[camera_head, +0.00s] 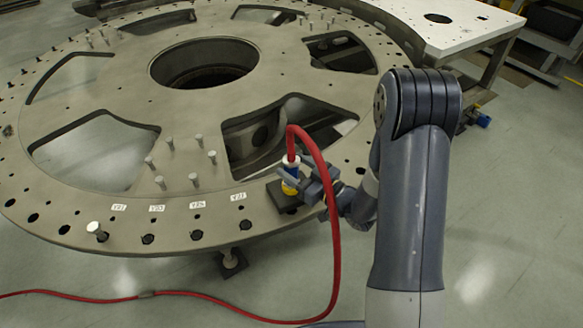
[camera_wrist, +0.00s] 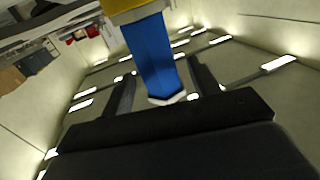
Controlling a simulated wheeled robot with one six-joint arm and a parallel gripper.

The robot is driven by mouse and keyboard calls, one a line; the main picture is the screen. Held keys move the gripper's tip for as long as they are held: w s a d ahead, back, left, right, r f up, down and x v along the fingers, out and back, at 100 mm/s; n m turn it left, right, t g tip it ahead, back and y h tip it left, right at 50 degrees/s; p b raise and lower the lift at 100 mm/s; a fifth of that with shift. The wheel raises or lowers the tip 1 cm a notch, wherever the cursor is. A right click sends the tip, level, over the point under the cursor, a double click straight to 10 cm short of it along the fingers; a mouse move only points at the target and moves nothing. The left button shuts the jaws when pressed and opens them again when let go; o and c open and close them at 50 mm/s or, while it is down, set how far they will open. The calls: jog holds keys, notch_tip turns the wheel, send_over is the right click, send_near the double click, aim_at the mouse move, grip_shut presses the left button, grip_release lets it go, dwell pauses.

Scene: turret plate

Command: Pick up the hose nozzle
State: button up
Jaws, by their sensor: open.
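The hose nozzle (camera_head: 291,172) stands upright near the front edge of the large round plate, on a dark block (camera_head: 281,198). It has a white top, a blue middle and a yellow lower part, and the red hose (camera_head: 332,220) rises from its top. My gripper (camera_head: 305,181) reaches in from the right at the nozzle's height. In the wrist view the blue part of the nozzle (camera_wrist: 155,62) shows between the two dark, spread fingers, with yellow at the upper edge. I cannot tell whether either finger touches it.
The round plate (camera_head: 90,205) has large cutouts, several upright pegs and white labels along its front rim. The red hose arches over beside my arm and runs along the floor to the left. A white-topped table (camera_head: 450,25) stands at the back right. The front floor is otherwise clear.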

aim_at(286, 162)
jog(key=shift+p+x, duration=0.4)
jog(key=shift+x, duration=1.2)
jog(key=shift+f, duration=0.1)
jog(key=shift+s, duration=0.1)
jog(key=shift+c, duration=0.2)
jog(key=c, duration=1.2)
